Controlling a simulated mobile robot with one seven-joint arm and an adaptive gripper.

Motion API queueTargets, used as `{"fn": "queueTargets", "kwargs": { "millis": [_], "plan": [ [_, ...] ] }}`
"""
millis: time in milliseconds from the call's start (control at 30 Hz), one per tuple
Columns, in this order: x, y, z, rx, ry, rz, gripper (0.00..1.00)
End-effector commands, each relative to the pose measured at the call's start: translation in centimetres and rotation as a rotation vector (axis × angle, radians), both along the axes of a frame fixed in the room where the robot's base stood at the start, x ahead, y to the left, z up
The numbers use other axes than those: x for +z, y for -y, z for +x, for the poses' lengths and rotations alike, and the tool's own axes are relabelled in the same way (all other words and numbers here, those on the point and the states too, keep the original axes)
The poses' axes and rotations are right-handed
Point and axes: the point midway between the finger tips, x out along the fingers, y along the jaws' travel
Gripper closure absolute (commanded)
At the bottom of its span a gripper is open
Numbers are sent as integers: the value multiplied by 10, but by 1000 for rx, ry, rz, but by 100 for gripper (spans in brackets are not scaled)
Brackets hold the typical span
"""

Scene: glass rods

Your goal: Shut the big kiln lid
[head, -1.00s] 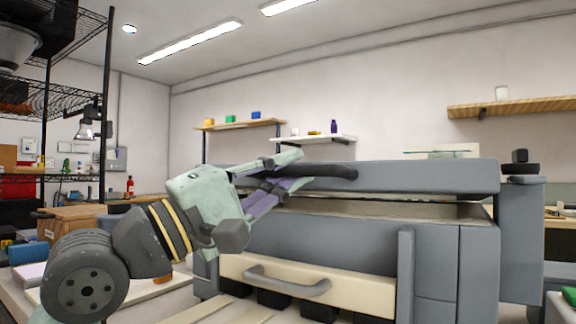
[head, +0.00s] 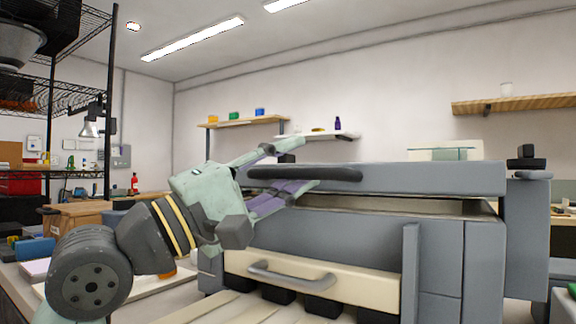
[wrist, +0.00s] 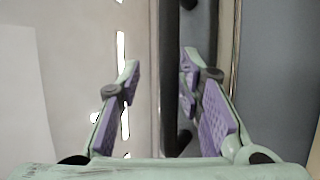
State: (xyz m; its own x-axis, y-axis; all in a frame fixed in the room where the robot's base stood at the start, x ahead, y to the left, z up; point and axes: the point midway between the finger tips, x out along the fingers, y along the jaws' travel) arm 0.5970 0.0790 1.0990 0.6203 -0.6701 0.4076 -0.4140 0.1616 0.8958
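The big kiln (head: 345,240) is a grey box. Its grey slab lid (head: 430,178) sits a little above the body, with a narrow dark gap showing between them. A dark bar handle (head: 320,174) runs along the lid's front edge. My gripper (head: 306,163) is open at the handle, one finger above it and one below. In the wrist view the handle (wrist: 169,60) runs between the spread fingers of my gripper (wrist: 158,70), nearer the right finger. I cannot tell whether that finger touches it.
A cream drawer front with a grey handle (head: 290,276) is below the kiln body. Small dark blocks (head: 526,157) sit on the grey post at the right. Wall shelves (head: 240,121) hang behind. Black wire racks (head: 75,90) stand at the left.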

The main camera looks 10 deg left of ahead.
Motion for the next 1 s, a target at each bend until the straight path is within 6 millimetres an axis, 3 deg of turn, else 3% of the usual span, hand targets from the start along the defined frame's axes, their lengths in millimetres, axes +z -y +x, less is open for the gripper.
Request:
{"fn": "queueTargets", "kwargs": {
  "millis": [233,700,1000],
  "plan": [
    [-6,-11,-8,2,-2,-2,67],
    [-42,-72,-66,3,2,-4,67],
    [-49,-81,-75,1,1,0,67]
  ]
}}
